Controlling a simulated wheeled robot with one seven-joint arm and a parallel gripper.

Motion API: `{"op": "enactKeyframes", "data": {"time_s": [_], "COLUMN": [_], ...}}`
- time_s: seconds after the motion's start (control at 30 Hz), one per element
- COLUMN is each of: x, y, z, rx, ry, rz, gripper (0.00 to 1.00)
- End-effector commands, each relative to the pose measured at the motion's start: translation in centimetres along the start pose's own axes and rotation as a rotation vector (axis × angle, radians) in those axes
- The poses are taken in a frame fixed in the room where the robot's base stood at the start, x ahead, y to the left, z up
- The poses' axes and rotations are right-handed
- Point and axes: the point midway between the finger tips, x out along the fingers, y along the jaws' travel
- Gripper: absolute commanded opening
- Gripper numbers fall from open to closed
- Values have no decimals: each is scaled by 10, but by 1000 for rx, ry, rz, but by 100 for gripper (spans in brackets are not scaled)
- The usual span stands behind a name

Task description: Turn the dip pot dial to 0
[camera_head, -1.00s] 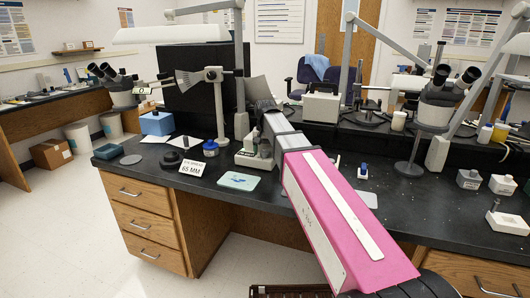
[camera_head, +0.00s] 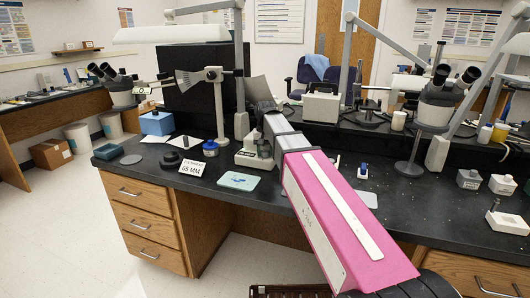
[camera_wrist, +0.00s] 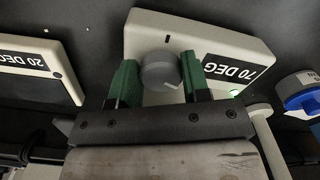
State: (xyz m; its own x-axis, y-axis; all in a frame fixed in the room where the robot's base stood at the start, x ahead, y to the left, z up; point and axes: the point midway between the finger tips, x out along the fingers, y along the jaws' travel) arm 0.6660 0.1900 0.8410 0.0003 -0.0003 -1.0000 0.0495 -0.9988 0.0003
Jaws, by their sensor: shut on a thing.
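The grey dip pot dial (camera_wrist: 160,72) is on a white box (camera_wrist: 150,28) in the wrist view. A black panel on that box appears to read 70 DEG, and a small green light shows beside it. My gripper (camera_wrist: 160,68) has its two green fingers on either side of the dial, shut on it. A short pale mark on the dial faces the lower right of the picture. In the head view the white box (camera_head: 252,160) stands on the bench at the end of my pink arm. My fingers cannot be made out there.
A second white box (camera_wrist: 40,65) with a 20 DEG panel lies left in the wrist view. A blue-lidded jar (camera_head: 210,148) and a 65 MM sign (camera_head: 192,168) stand left of the dial box. A pale mat (camera_head: 238,181) lies in front. A lamp post (camera_head: 240,70) rises behind.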

Motion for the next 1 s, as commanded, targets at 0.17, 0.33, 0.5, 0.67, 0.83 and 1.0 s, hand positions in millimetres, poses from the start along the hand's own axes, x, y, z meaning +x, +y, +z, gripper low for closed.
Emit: {"op": "enactKeyframes", "data": {"time_s": [0.17, 0.33, 0.5, 0.67, 0.83, 1.0], "x": [0, 0, 0, -2, -17, -45], "y": [0, 0, 0, 0, 0, 0], "z": [0, 0, 0, 0, -1, -1], "rx": [-2, -2, -1, -1, -1, -1], "ry": [-1, -1, -1, 0, 1, 2], "rz": [-1, -1, -1, 0, -1, -1], "gripper": [20, 69, 69, 69, 69, 69]}}
